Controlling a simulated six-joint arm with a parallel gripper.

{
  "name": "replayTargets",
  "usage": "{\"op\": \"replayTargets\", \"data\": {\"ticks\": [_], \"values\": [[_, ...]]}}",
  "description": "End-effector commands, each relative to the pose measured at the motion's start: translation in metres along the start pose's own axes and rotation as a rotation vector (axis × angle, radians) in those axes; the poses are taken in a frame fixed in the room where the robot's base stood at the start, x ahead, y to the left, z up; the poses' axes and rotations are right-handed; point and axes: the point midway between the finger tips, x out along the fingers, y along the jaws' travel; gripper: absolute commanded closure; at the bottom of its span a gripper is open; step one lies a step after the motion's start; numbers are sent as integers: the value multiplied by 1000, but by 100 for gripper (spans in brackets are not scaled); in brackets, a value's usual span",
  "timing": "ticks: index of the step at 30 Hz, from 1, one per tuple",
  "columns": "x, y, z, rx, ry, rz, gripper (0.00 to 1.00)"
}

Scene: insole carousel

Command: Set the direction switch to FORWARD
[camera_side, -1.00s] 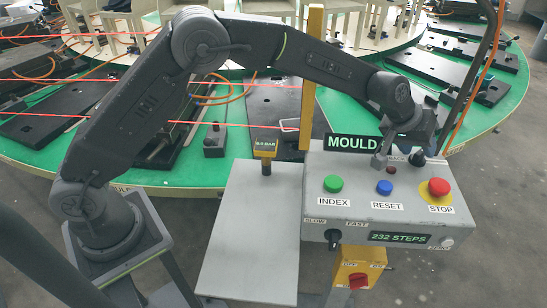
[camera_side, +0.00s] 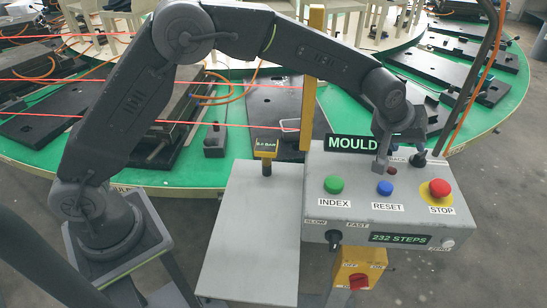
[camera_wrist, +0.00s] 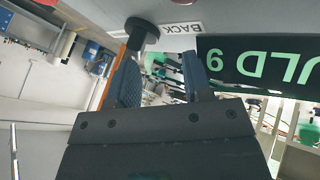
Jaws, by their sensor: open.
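A black knob or lever (camera_side: 418,160) stands at the back right of the grey control box. In the wrist view a black, round-headed switch (camera_wrist: 142,30) stands beside a BACK label (camera_wrist: 181,28). No FORWARD label is readable. My gripper (camera_side: 381,166) points down over the rear of the box, left of the black knob in the side view. In the wrist view my gripper (camera_wrist: 163,68) is open, with nothing visible between its fingers. The left finger's tip lies close to the switch in the picture; contact cannot be told.
The control box (camera_side: 320,225) carries a green INDEX button (camera_side: 333,184), a blue RESET button (camera_side: 385,187) and a red STOP button (camera_side: 440,188). A MOULD sign (camera_side: 352,143) stands at its rear edge. A yellow post (camera_side: 309,90) and a dark pole (camera_side: 482,55) rise nearby.

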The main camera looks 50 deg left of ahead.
Motion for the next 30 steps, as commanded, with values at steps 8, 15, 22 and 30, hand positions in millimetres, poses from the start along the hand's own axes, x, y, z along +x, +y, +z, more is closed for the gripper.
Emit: {"op": "replayTargets", "data": {"ticks": [8,15,22,30], "values": [[-48,2,29,231,-192,22,60],[-107,13,59,488,-373,173,60],[-178,13,79,721,-460,382,60],[-257,-74,77,699,-354,217,60]]}}
